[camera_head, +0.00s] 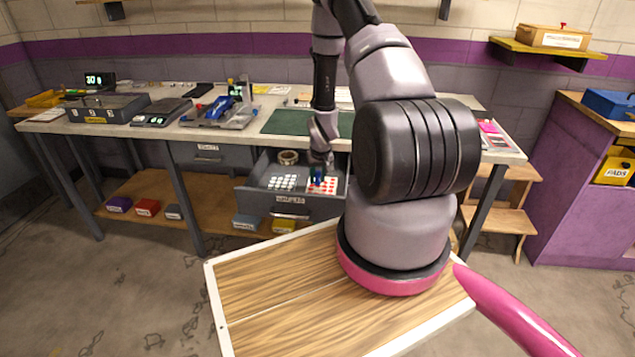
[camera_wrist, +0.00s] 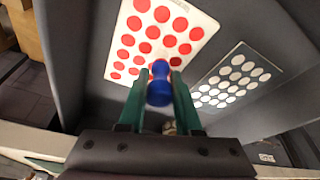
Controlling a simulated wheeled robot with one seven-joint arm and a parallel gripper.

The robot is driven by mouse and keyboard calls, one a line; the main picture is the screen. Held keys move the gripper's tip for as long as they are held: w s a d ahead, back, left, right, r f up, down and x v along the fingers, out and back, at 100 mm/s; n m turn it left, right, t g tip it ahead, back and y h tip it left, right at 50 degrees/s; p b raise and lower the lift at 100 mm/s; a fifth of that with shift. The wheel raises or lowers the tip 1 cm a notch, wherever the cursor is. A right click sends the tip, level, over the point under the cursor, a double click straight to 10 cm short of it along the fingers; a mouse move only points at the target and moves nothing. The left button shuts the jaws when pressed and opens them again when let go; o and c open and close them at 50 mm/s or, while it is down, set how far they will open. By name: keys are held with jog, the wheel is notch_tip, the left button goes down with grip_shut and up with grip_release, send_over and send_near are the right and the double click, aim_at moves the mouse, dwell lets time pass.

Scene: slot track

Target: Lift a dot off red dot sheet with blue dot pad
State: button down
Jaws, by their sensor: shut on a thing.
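My gripper (camera_wrist: 160,100) is shut on the blue dot pad (camera_wrist: 159,88), a small blue knobbed piece between its green fingers. The red dot sheet (camera_wrist: 196,28), white with rows of red dots, lies in the open drawer below and beyond the pad in the wrist view. In the head view the pad (camera_head: 318,174) shows over the red dot sheet (camera_head: 331,186). The pad hides part of the sheet, and I cannot tell whether its far end touches a dot.
A sheet of white dots (camera_wrist: 238,76) lies beside the red one in the drawer (camera_head: 290,203). A tape roll (camera_head: 288,157) sits at the drawer's back. The drawer walls rise close around my gripper. The workbench (camera_head: 150,132) with a green mat (camera_head: 285,121) stands above.

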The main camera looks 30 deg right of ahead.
aim_at(317, 170)
jog(key=shift+r, duration=2.4)
